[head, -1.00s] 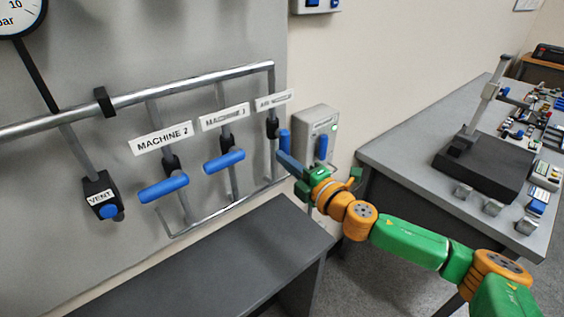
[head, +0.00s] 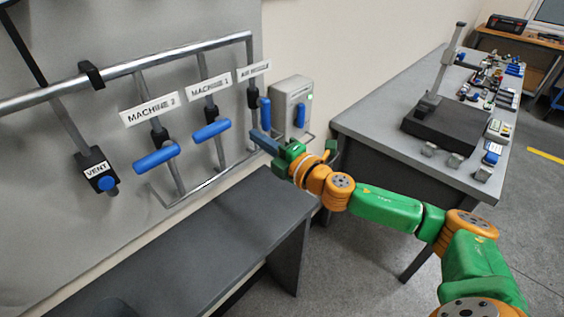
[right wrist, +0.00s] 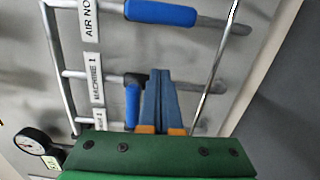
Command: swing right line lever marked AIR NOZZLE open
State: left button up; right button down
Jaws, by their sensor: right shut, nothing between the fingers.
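The AIR NOZZLE lever (head: 265,113) has a blue handle on the rightmost drop pipe, under the AIR NOZZLE label (head: 254,71). Its handle stands upright, running along its pipe. In the right wrist view the handle (right wrist: 160,12) is at the top edge, beside the partly cut-off label (right wrist: 90,18). My right gripper (head: 254,134) is shut and empty, just below the handle's lower end; contact cannot be told in the head view. In the right wrist view its fingertips (right wrist: 160,73) are together, apart from that handle. My left gripper is out of view.
The MACHINE 1 lever (head: 211,131) and MACHINE 2 lever (head: 156,159) lie across their pipes. A grey box (head: 291,97) with a blue handle is on the wall at right. A dark bench (head: 215,230) stands below the pipes; a grey table (head: 370,130) is at right.

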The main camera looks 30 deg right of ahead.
jog(key=d+b+v, duration=0.1)
jog(key=b+v, duration=0.6)
jog(key=v, duration=0.1)
jog(key=s+d+f+m+g+h, duration=0.1)
jog(key=s+f+m+g+h, duration=0.25)
jog(key=f+m, duration=0.6)
jog(key=s+d+f+m+g+h, duration=0.1)
jog(key=s+f+m+g+h, duration=0.4)
jog(key=f, duration=0.8)
jog(key=s+a+f+m+g+y, duration=0.2)
jog(key=s+a+f+m+g, duration=0.1)
jog(key=s+f, duration=0.3)
jog(key=s+a+f+m+g+y, duration=0.25)
jog(key=s+a+f, duration=0.2)
jog(key=s, duration=0.35)
notch_tip(320, 180, down, 15)
jog(key=d+h, duration=0.1)
jog(key=s+d+f+g, duration=0.2)
jog(key=s+f, duration=0.9)
jog(key=s, duration=0.2)
jog(key=shift+s+d+f, duration=0.15)
jog(key=shift+d+f, duration=0.05)
